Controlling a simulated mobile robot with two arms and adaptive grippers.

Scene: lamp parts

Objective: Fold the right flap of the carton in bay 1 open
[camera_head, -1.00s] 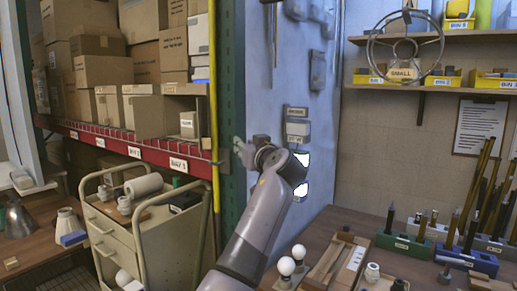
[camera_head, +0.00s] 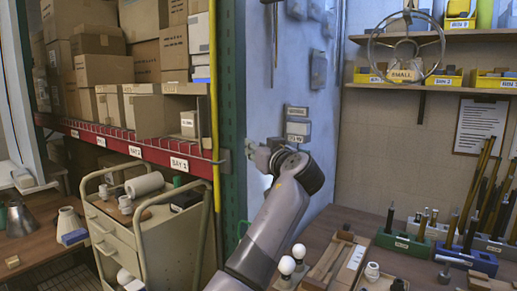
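A brown carton (camera_head: 184,89) stands at the right end of the red-beamed shelf, above the rightmost bay label (camera_head: 179,163), whose number is hard to read. Its front is open, and a small white box (camera_head: 188,124) shows inside. A flat brown panel, seemingly its left flap (camera_head: 150,115), stands out on the left side. I cannot make out a right flap; the yellow pole and green post stand at that side.
The yellow pole (camera_head: 215,60) and green rack post (camera_head: 231,100) rise beside the carton. A beige cart (camera_head: 165,235) stands below the shelf. A workbench (camera_head: 325,225) with lamp parts is at lower right. Stacked cartons (camera_head: 103,70) fill the shelf to the left.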

